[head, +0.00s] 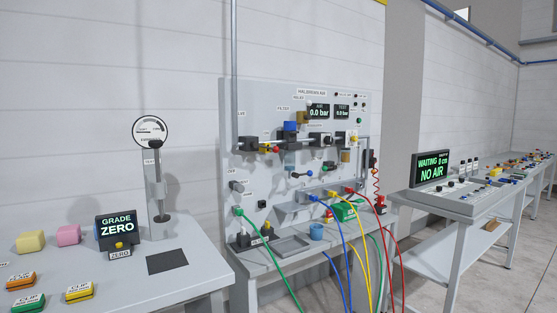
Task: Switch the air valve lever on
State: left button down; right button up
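The grey air panel (230,112) stands against the wall in the middle of the head view. The pressure displays (319,111) both read 0.0 bar. A screen (431,170) at the right reads WAITING, 0 cm, NO AIR. Neither of my grippers is in view.
A table (200,258) at the front left holds coloured blocks, clips, a GRADE ZERO display (116,229) and a dial gauge (151,131). Green, blue, yellow and red hoses hang in front of the panel's bench (262,263). A long bench (462,210) runs along the right.

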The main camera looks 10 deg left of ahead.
aim_at(254, 144)
jog(key=z, duration=0.5)
jog(key=i, duration=1.55)
jog(key=u, duration=0.65)
